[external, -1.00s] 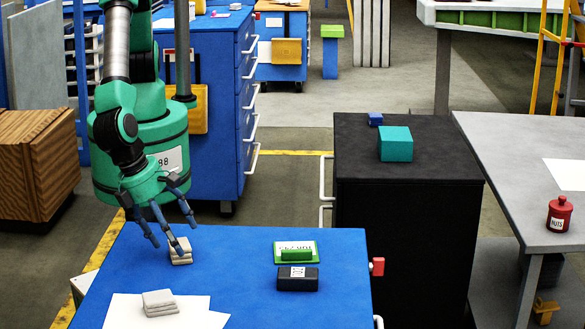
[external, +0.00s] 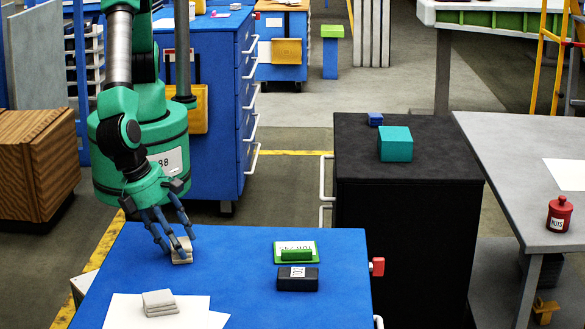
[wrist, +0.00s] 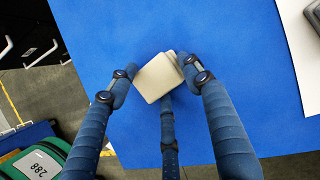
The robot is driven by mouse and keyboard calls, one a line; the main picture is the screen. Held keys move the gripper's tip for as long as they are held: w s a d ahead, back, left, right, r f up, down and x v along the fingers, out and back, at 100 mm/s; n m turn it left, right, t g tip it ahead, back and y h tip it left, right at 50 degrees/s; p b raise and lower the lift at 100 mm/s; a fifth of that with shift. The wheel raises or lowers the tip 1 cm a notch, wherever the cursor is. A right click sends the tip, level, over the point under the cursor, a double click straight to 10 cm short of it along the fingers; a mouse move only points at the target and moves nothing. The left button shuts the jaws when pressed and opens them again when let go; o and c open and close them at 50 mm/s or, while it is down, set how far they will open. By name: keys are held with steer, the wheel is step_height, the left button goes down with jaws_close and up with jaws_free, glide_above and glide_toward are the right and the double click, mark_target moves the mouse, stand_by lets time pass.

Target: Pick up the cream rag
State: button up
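The cream rag (external: 183,256) is a small folded, layered pad on the blue tabletop, near its far left edge. My gripper (external: 179,246) is low over it, with its blue fingers drawn in around it. In the wrist view the cream rag (wrist: 157,78) lies between the two side fingers of my gripper (wrist: 158,66), their tips at its edges. The third finger meets its lower edge. The fingers look shut on the rag, though the exact contact is partly hidden. The rag appears to be still at table height.
A similar greyish folded rag (external: 159,302) lies on white paper (external: 205,317) closer to the front. A green block-like item (external: 296,250) and a black labelled box (external: 297,279) stand to the right. The middle of the blue table (external: 235,270) is clear.

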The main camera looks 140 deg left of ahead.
mark_target(185, 244)
steer(key=shift+r, duration=0.1)
steer(key=shift+c, duration=0.3)
steer(key=shift+r, duration=0.55)
step_height(185, 244, up, 2)
steer(key=shift+r+p, duration=0.15)
steer(key=shift+p, duration=0.25)
steer(key=s+a, duration=0.2)
steer(key=s, duration=0.3)
steer(key=s+a+r, duration=0.1)
steer(key=s+a, duration=0.1)
steer(key=s, duration=0.2)
steer(key=s+a+p, duration=0.1)
steer(key=s+a, duration=0.1)
steer(key=s, duration=0.3)
steer(key=shift+s+a+r, duration=0.15)
steer(key=shift+s+r, duration=0.05)
steer(key=shift+s, duration=0.15)
